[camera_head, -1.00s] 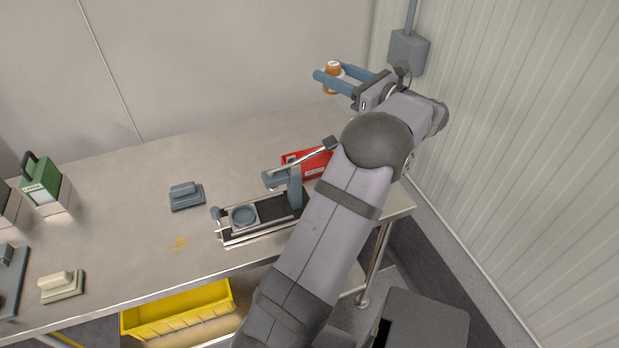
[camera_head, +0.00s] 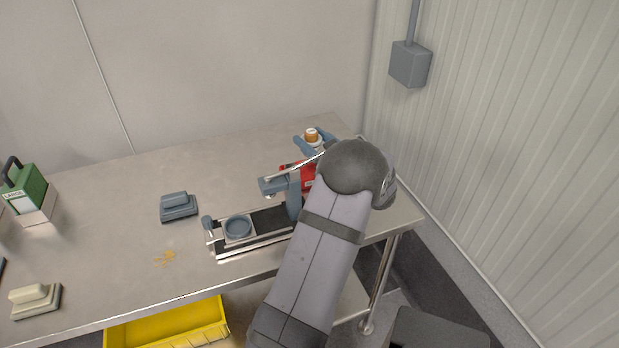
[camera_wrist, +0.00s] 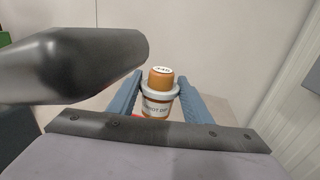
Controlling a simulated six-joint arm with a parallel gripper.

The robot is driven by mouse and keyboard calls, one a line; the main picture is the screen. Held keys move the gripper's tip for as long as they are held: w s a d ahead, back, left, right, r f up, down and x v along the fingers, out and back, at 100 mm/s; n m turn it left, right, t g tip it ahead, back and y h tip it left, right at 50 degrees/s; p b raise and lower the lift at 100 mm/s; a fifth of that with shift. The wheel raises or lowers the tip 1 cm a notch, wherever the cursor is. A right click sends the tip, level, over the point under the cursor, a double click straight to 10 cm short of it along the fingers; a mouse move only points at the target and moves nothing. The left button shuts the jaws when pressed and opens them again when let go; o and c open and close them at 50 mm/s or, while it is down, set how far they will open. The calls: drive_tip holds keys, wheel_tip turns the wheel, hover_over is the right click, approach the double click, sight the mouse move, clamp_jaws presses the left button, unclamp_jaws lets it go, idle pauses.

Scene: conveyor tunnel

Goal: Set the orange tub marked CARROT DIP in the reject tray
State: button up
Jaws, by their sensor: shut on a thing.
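The orange tub marked CARROT DIP (camera_wrist: 157,104) is held between the two blue fingers of my gripper (camera_wrist: 157,95) in the wrist view. It is upright, with an orange cap and a white collar. In the head view the tub (camera_head: 312,135) shows at the back right of the table, between my gripper's blue fingers (camera_head: 314,140). A red tray (camera_head: 308,184) lies just in front of and below it, partly hidden by my arm and the conveyor post. I cannot tell how high the tub is above the tray or table.
A small conveyor (camera_head: 268,222) with a blue-grey ring and a post stands left of my arm. A blue-grey block (camera_head: 178,207), a cream block (camera_head: 36,299) and a green-topped carrier (camera_head: 26,190) stand further left. A yellow crate (camera_head: 170,328) is below. The table's back middle is clear.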

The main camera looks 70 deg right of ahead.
drive_tip(key=shift+w+a, duration=0.15)
drive_tip(key=shift+w, duration=0.1)
drive_tip(key=shift+f, duration=0.15)
drive_tip(key=shift+f, duration=3.9)
drive_tip(key=shift+f, duration=0.2)
drive_tip(key=o, duration=1.5)
drive_tip(key=shift+r, duration=0.15)
